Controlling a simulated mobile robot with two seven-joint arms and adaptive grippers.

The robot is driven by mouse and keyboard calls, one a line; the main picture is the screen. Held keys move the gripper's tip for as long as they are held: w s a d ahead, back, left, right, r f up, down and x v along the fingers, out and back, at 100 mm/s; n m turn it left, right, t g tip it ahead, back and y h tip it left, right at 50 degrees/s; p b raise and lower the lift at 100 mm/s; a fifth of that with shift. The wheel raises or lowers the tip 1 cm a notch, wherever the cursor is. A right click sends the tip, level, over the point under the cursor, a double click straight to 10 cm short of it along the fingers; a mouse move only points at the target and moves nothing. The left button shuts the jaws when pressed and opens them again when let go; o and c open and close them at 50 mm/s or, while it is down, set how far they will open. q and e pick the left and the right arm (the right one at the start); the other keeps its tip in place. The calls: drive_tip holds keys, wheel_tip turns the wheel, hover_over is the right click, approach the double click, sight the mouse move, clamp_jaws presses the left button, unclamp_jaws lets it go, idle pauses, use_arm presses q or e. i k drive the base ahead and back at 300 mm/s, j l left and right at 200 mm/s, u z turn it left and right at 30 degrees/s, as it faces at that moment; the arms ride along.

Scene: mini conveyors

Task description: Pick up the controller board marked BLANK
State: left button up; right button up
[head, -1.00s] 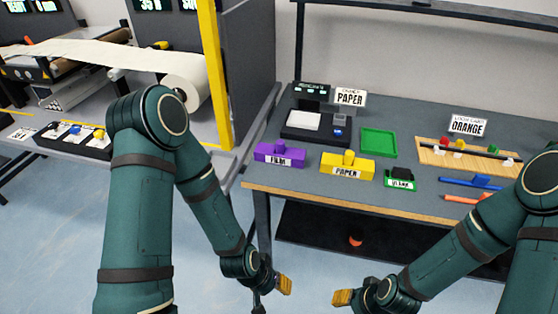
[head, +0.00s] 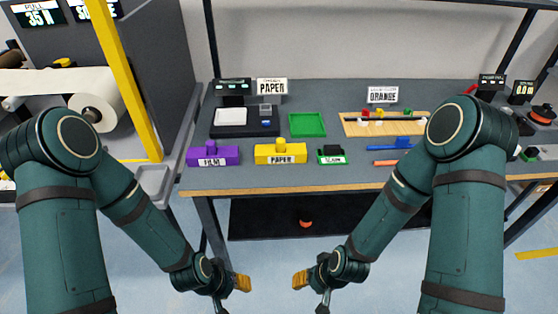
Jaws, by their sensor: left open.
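A small green board (head: 332,161) with a dark block on top and a white label lies near the front edge of the table, right of the yellow block. The label's print is too small to read surely; no other board marked BLANK can be made out. My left gripper (head: 236,288) is open and empty, low in front of the table and well short of the board. My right gripper (head: 304,287) hangs low beside it, also clear of the table; its jaw opening cannot be made out.
On the table (head: 230,178) stand a purple FILM block (head: 212,160), a yellow PAPER block (head: 280,158), a green tray (head: 307,124) and a wooden rack (head: 360,129). A yellow post (head: 124,80) rises at left.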

sight(330, 155)
drive_tip(key=i+j, duration=0.1)
drive_tip(key=i+j+z, duration=0.1)
drive_tip(key=z, duration=0.25)
drive_tip(key=i+j+z, duration=0.2)
drive_tip(key=z, duration=0.15)
drive_tip(key=i, duration=0.1)
